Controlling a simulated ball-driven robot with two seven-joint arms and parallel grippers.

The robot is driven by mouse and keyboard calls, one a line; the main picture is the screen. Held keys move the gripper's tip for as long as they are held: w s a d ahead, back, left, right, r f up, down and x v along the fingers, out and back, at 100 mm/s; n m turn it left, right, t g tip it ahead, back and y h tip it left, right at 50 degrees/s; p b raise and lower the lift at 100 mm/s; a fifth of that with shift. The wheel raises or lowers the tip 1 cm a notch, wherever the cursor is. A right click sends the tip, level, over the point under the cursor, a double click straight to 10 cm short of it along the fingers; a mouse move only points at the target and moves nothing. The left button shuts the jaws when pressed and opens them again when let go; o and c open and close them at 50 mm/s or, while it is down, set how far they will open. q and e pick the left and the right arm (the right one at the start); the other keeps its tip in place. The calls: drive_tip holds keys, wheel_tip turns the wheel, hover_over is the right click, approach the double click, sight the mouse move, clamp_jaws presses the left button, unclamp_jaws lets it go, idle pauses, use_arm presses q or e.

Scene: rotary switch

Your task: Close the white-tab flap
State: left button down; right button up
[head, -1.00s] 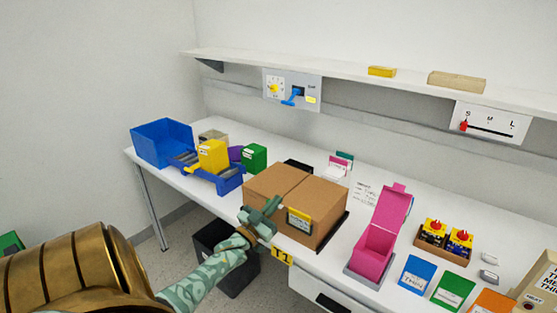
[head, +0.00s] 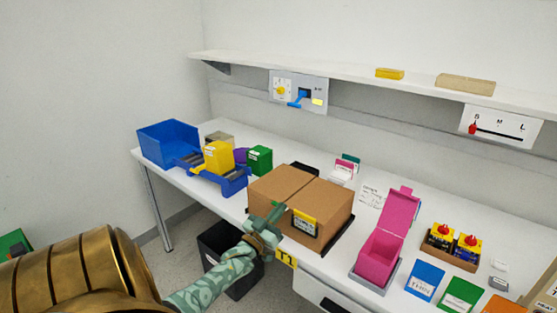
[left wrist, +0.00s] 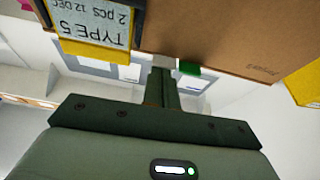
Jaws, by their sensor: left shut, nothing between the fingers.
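The brown cardboard box (head: 275,186) stands on the bench with its top panels looking flat and a seam between them. No white tab can be made out on it in the head view. In the left wrist view the box wall (left wrist: 230,30) fills the top, and a small whitish piece (left wrist: 163,62) shows at its edge, right at my fingertips; I cannot tell if it is the tab. My left gripper (head: 268,218) is shut and empty, at the box's front left side; contact cannot be told. My right gripper is not in view.
A yellow-framed label (head: 304,223) is on the box front. A pink open-lidded box (head: 380,255) stands to the right. A blue bin (head: 168,140), a yellow box (head: 218,156) and a green box (head: 259,159) stand to the left. A shelf (head: 340,77) runs above the bench.

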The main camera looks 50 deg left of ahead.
use_arm(q)
wheel_tip(320, 180, up, 5)
drive_tip(key=p, duration=0.4)
drive_tip(key=f+v, duration=0.1)
drive_tip(key=v, duration=0.9)
drive_tip(key=s+d+f+m+g+h, duration=0.1)
drive_tip(key=s+d+f+g, duration=0.2)
drive_tip(key=f, duration=0.6)
drive_tip(key=s+d+f+m+g, duration=0.1)
drive_tip(key=s+f+g, duration=0.25)
drive_tip(key=f, duration=0.45)
drive_tip(key=s+d+f+m+g+h, duration=0.1)
drive_tip(key=s+d+f+g, duration=0.2)
drive_tip(key=f, duration=0.6)
drive_tip(key=s+d+f+m+g+h, duration=0.1)
drive_tip(key=s+d+f+g, duration=0.2)
drive_tip(key=s+d+f, duration=0.2)
drive_tip(key=s+d+f+m+g+h, duration=0.1)
drive_tip(key=s+d+f+g, duration=0.3)
drive_tip(key=s+d, duration=0.5)
drive_tip(key=s+d+f+m+g+h, duration=0.1)
drive_tip(key=s+d+f+g, duration=0.3)
drive_tip(key=s, duration=1)
drive_tip(key=d+f+m, duration=0.1)
drive_tip(key=d, duration=0.2)
drive_tip(key=shift+s+d+f, duration=0.15)
drive_tip(key=shift+s+f, duration=0.15)
drive_tip(key=shift+f, duration=0.05)
